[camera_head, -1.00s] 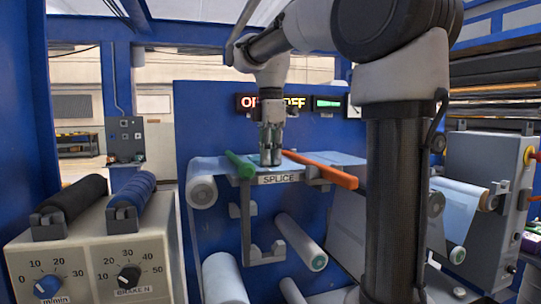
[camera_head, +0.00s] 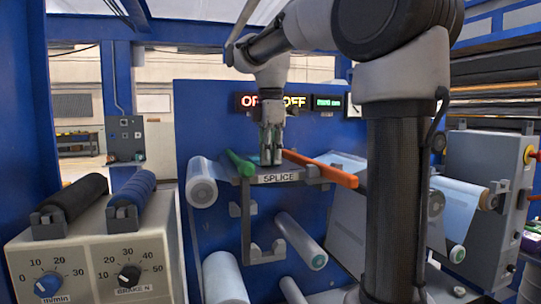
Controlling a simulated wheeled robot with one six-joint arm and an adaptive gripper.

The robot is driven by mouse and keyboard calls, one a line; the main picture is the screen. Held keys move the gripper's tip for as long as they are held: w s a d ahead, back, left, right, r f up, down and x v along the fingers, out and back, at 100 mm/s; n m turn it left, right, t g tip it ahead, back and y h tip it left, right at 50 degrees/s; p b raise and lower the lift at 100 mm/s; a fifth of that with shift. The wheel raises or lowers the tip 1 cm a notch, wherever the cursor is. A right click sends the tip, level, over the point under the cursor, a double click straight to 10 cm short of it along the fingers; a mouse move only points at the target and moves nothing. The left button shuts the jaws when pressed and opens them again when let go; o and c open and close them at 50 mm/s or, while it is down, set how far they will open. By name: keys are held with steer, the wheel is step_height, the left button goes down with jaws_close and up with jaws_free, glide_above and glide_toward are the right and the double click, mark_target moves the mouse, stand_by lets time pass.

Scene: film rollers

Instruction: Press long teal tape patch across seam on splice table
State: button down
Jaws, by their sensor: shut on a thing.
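The splice table (camera_head: 308,174) is a narrow grey surface behind the "SPLICE" label, between a green bar (camera_head: 239,163) on its left and an orange bar (camera_head: 322,170) on its right. My gripper (camera_head: 271,161) points straight down over the table's left half, close to its surface. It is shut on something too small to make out. I cannot pick out the teal tape patch or the seam. My gripper covers part of the table.
A film roller (camera_head: 202,188) is left of the table, and more rollers (camera_head: 302,241) are below. Pale film (camera_head: 350,210) slopes down on the right. A control box (camera_head: 95,255) with two knobs stands at the front left. My arm's column blocks part of the right side.

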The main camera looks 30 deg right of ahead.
stand_by(0.4)
steer(key=c, duration=1.5)
jaws_free()
steer(key=shift+c, duration=0.2)
steer(key=o, duration=0.5)
steer(key=shift+o, duration=0.2)
steer(key=shift+r, duration=3.45)
